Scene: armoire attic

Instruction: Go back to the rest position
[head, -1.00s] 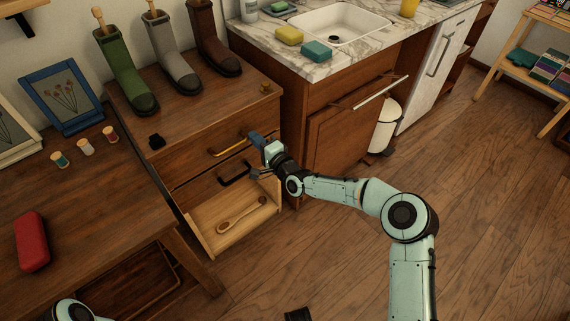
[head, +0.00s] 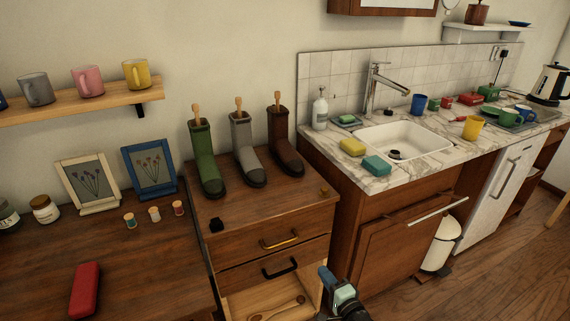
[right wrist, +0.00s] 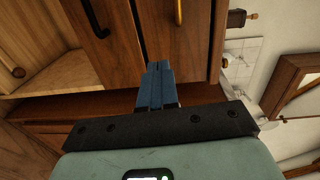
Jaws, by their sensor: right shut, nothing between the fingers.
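My right gripper (head: 325,274) is at the bottom of the head view, beside the right front edge of the drawer cabinet. Its blue fingers are together and empty, and they show in the right wrist view (right wrist: 160,75) pointing toward the cabinet's drawer fronts. It is apart from the gold handle (head: 280,239) and the black handle (head: 280,267). My left gripper is out of view.
Green, grey and brown boots (head: 285,148) stand on the cabinet. A desk (head: 140,270) with a red case (head: 86,290) is at left. The sink counter (head: 400,180) is at right, above a tilted-open front (head: 395,250) with a bar handle and a white bin (head: 440,245).

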